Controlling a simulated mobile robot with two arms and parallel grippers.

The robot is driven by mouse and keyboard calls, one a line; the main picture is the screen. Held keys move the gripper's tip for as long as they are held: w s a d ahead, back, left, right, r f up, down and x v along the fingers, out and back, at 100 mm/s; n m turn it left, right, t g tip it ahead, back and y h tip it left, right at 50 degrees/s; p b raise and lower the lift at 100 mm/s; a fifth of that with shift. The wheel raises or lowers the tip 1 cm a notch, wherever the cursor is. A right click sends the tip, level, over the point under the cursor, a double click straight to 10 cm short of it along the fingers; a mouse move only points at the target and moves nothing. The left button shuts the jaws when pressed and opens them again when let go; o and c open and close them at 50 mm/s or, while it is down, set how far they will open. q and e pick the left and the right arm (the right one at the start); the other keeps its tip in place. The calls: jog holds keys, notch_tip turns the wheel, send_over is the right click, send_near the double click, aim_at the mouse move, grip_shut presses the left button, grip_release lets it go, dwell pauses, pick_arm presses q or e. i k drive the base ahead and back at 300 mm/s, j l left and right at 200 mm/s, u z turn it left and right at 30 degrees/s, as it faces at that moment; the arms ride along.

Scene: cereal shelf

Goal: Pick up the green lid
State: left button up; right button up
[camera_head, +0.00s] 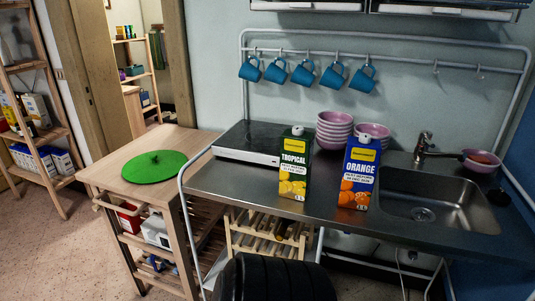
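The green lid (155,166) is a flat round disc with a small knob in its middle. It lies flat on the top of the wooden cart (112,165) at the left, with nothing on it. Neither my left nor my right gripper shows in the head view.
A steel counter (240,181) stands right of the cart, its rail between them. It holds a tropical carton (294,165), an orange carton (358,175), stacked pink bowls (333,130) and a sink (435,205). Blue mugs (302,74) hang above. Floor (60,240) is open at front left.

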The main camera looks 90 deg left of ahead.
aim_at(158, 166)
jog(key=u, duration=3.55)
jog(key=z, duration=2.6)
jog(key=k+j+z, duration=0.1)
jog(key=z, duration=0.35)
jog(key=k+j+z, duration=0.2)
jog(key=z, duration=0.25)
jog(key=k+j+z, duration=0.15)
jog(key=z, duration=0.25)
jog(key=k+j+z, duration=0.1)
jog(key=z, duration=0.35)
jog(key=k, duration=0.4)
jog(key=u, duration=3.25)
